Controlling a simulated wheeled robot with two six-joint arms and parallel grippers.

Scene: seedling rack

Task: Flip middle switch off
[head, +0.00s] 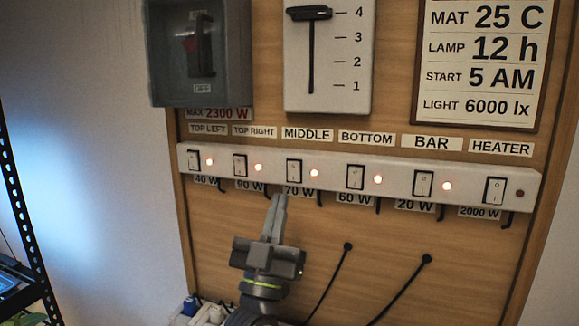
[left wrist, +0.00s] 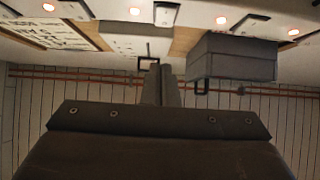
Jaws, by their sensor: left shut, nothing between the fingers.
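The middle switch (head: 293,170) is a white rocker on the white switch strip (head: 462,172), below the MIDDLE label (head: 307,135). The red light (head: 314,173) beside it is lit. My left gripper (head: 279,198) is shut and empty, pointing up, with its tips just below the strip and slightly left of the middle switch. In the left wrist view, the shut fingers (left wrist: 160,84) point up towards the strip; a rocker that looks like the middle switch (left wrist: 166,14) is above them, apart from the tips. My right gripper is in neither view.
Neighbouring switches top right (head: 240,165) and bottom (head: 355,177) sit close on either side, their lights lit. The heater light (head: 520,193) is dark. A grey box (head: 165,60) and a slider panel (head: 350,80) are above. Black cables (head: 330,284) hang below.

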